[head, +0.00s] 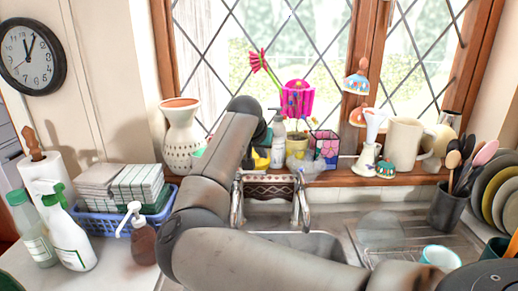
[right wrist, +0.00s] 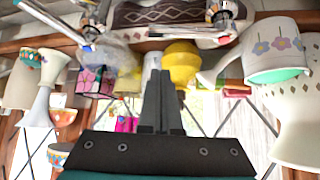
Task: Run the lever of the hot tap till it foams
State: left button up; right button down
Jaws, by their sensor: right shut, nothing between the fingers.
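Two chrome taps stand at the back of the sink (head: 308,243), a left tap (head: 237,203) and a right tap (head: 301,205). They also show at the top of the right wrist view, which looks upside down: one tap (right wrist: 84,42) at left, the other (right wrist: 222,22) at right. I cannot tell which is hot. My right gripper (right wrist: 161,74) is shut and empty, its fingers together near a yellow object (right wrist: 181,62) on the sill side, apart from both taps. In the head view my right gripper (head: 263,148) is mostly hidden by my own arm. My left gripper is not in view.
A patterned panel (head: 268,187) sits between the taps. The sill is crowded with a soap bottle (head: 278,142), a patterned box (head: 325,148), a white vase (head: 182,137) and a cream jug (head: 403,143).

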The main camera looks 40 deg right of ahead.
jog(key=shift+s+a+f, duration=0.2)
jog(key=shift+a+f, duration=0.05)
jog(key=shift+f, duration=0.25)
jog(key=shift+s+a+f, duration=0.15)
jog(key=shift+a+f, duration=0.05)
jog(key=shift+f, duration=0.3)
jog(key=shift+s+a+f, duration=0.2)
jog(key=shift+a+f, duration=0.05)
jog(key=shift+f, duration=0.25)
